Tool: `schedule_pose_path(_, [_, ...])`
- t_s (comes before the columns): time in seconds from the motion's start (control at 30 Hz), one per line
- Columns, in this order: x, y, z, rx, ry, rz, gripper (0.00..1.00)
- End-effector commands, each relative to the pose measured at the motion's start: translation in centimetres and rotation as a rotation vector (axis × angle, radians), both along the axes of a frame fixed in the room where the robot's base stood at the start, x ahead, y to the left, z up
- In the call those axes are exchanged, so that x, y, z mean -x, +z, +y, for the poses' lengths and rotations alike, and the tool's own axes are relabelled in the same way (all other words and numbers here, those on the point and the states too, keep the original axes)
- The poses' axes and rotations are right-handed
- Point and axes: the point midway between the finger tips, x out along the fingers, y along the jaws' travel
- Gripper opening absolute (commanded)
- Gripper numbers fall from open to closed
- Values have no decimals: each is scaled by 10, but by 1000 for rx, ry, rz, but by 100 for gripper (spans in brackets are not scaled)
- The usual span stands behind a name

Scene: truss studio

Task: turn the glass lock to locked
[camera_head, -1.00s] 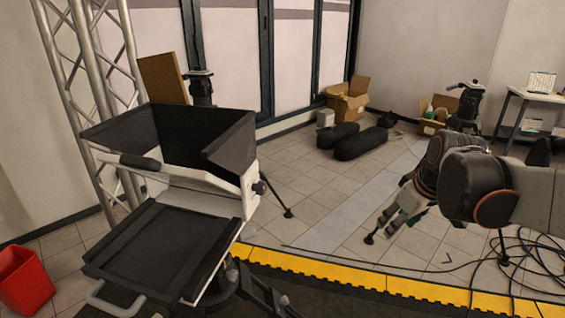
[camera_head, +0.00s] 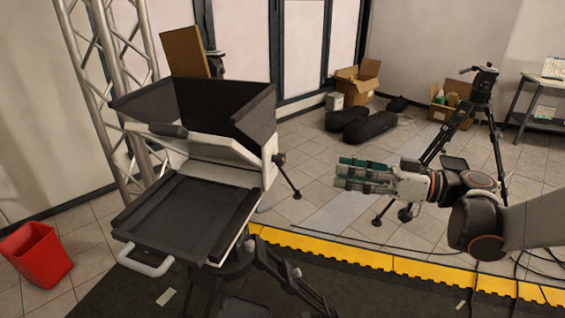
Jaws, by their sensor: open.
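A teleprompter with a black hood (camera_head: 225,105) and a white frame (camera_head: 215,160) stands on a tripod left of centre. A small dark knob (camera_head: 280,159) sticks out from the right side of its frame; it looks like the glass lock, but its setting is too small to read. The glass inside the hood cannot be made out. My gripper (camera_head: 340,173) is open and empty, to the right of the knob and well apart from it. Its fingers point left toward the teleprompter.
A flat black panel (camera_head: 185,215) with a white handle (camera_head: 146,262) juts out at the teleprompter's front. Tripod legs spread below it. A red bin (camera_head: 36,252) stands at left. A yellow floor edge (camera_head: 370,257) and cables lie at lower right. Cardboard boxes (camera_head: 357,85) sit behind.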

Motion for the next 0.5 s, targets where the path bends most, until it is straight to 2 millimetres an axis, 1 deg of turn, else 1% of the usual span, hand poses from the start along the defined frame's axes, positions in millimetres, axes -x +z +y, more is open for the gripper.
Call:
schedule_pose_path(0.17, [-6,-1,18,-2,4,-2,47])
schedule_pose_path(0.5, [-28,-1,80,-1,4,1,47])
